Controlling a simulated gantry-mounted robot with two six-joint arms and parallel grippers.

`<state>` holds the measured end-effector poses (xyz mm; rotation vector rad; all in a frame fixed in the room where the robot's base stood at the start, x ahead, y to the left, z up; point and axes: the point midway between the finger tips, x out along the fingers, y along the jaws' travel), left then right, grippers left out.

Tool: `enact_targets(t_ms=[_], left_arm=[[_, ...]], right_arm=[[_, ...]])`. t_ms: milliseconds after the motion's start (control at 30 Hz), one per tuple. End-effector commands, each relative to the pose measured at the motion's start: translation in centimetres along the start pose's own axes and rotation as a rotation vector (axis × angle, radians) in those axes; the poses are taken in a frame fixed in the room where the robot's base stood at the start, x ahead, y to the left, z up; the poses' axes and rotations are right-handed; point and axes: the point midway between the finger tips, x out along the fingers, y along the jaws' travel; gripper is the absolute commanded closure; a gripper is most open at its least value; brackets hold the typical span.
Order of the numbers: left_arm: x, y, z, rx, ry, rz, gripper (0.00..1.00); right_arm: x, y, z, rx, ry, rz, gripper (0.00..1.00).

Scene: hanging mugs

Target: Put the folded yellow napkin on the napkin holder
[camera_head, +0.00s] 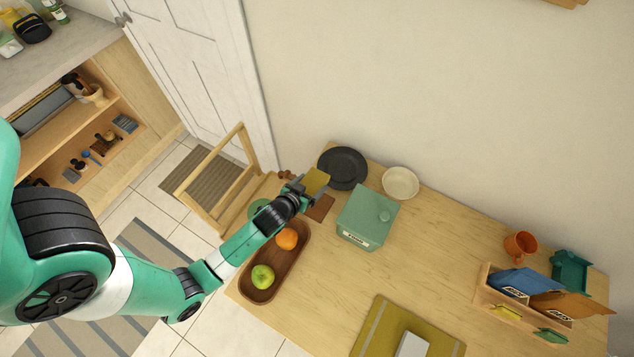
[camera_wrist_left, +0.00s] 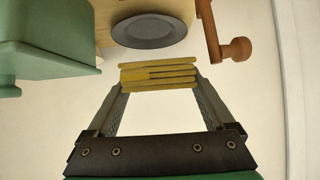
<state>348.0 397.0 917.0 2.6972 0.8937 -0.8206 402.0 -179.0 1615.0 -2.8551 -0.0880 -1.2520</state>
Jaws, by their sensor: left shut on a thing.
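My left gripper (camera_head: 311,189) is shut on the folded yellow napkin (camera_head: 316,178), near the far left end of the table. In the left wrist view the napkin (camera_wrist_left: 158,74) shows as several stacked yellow layers between the two fingertips (camera_wrist_left: 160,84). A flat brown piece (camera_head: 320,208) lies just below the gripper in the head view, partly covered by it. I cannot tell whether this piece is the napkin holder. My right gripper is not in view.
Close by are a dark plate (camera_head: 342,167), a cream bowl (camera_head: 400,183), a green box (camera_head: 367,217) and a wooden tray (camera_head: 272,285) with an orange and a green apple. A wooden organizer (camera_head: 530,305) and an orange mug (camera_head: 520,245) stand at the right.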

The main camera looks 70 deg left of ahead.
Motion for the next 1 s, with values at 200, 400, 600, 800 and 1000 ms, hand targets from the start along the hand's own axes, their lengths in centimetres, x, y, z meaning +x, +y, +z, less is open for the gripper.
enact_targets(t_ms=[200,400,600,800,1000], left_arm=[[0.0,0.0,0.0,0.0,0.001,0.0,0.71],[0.1,0.0,0.2,0.002,0.003,0.002,0.71],[1.0,0.0,1.6,0.002,0.003,0.003,0.71],[2.4,0.1,3.5,0.002,0.004,0.003,0.71],[3.6,0.1,5.4,0.002,0.004,0.003,0.71]], right_arm=[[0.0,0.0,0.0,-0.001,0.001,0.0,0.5],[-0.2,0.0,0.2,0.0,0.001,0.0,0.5],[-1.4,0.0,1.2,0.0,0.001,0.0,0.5],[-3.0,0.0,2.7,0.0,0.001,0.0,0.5],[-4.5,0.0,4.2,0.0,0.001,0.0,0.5]])
